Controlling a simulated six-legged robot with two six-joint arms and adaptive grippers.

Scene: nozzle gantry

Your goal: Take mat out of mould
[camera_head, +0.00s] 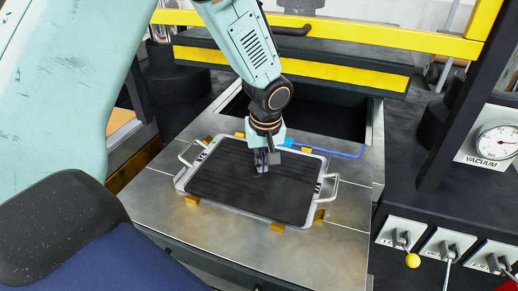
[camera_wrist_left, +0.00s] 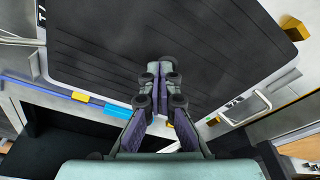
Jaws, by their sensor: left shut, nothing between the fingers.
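The black ribbed mat (camera_head: 235,187) lies flat inside the light grey mould (camera_head: 322,192), a shallow tray with a handle at each short end. The mat (camera_wrist_left: 230,45) fills most of the left wrist view. My left gripper (camera_head: 262,170) points down over the mat's far part. Its fingers are shut with nothing between them, and the fingertips (camera_wrist_left: 166,68) look close to the mat surface; I cannot tell whether they touch it. My right gripper is not in either view.
The mould sits on a metal table (camera_head: 300,245) between small yellow blocks (camera_head: 278,227). A dark opening (camera_head: 335,120) lies behind it. A yellow gantry bar (camera_head: 340,35) crosses above. A vacuum gauge (camera_head: 497,142) and levers (camera_head: 405,240) stand at right.

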